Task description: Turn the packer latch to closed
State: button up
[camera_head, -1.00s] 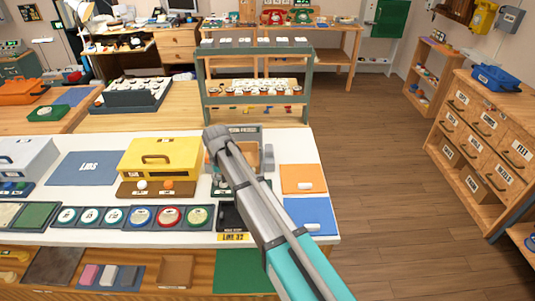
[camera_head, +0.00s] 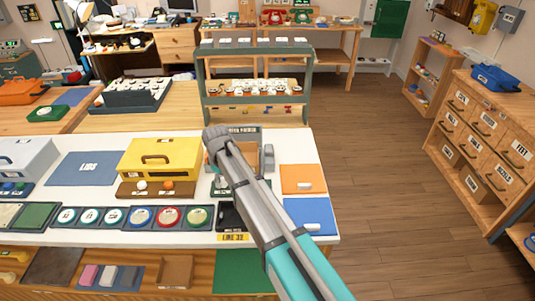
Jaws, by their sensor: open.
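The packer (camera_head: 243,131) stands near the back right of the white table, with a dark sign on its rear edge. My arm crosses in front of it from the lower right and covers much of it. A grey upright part (camera_head: 268,156) shows at its right side; I cannot tell whether this is the latch or how the latch is turned. My arm's wrist end is over the packer's left part. My gripper's fingers cannot be made out behind the arm.
Left of the packer stands a yellow box (camera_head: 160,158) with a handle. An orange tray (camera_head: 303,177) and a blue tray (camera_head: 308,213) lie to its right. A row of round dials (camera_head: 140,217) lies in front. A green rack (camera_head: 256,68) stands behind.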

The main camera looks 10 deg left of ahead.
jog(key=n, duration=0.6)
notch_tip(320, 180, up, 14)
jog(key=p, duration=1.4)
jog(key=g+y+b, duration=0.3)
jog(key=y+b, duration=0.4)
jog(key=b, duration=0.5)
send_near(222, 180)
jog(key=w+d, duration=0.3)
jog(key=shift+w+d+f+y+b, duration=0.25)
jog(key=shift+w+d+y+b, duration=0.1)
jog(key=shift+d+y+b, duration=0.15)
jog(key=shift+w+d+f+y+b, duration=0.25)
jog(key=shift+w+d+y+b, duration=0.15)
jog(key=shift+d+y+b, duration=0.1)
jog(key=shift+w+d+y+b, duration=0.3)
jog(key=shift+d+y+b, duration=0.1)
jog(key=shift+d+b, duration=0.1)
jog(key=shift+w+d+y+b, duration=0.35)
jog(key=shift+d+y+b, duration=0.05)
jog(key=shift+d, duration=0.1)
jog(key=shift+w+d+r+y+b, duration=0.1)
jog(key=shift+w+d+y+b, duration=0.2)
jog(key=shift+d, duration=0.2)
jog(key=shift+w+d+r+y+b, duration=0.1)
jog(key=shift+w+d+y+b, duration=0.1)
jog(key=shift+d+y+b, duration=0.2)
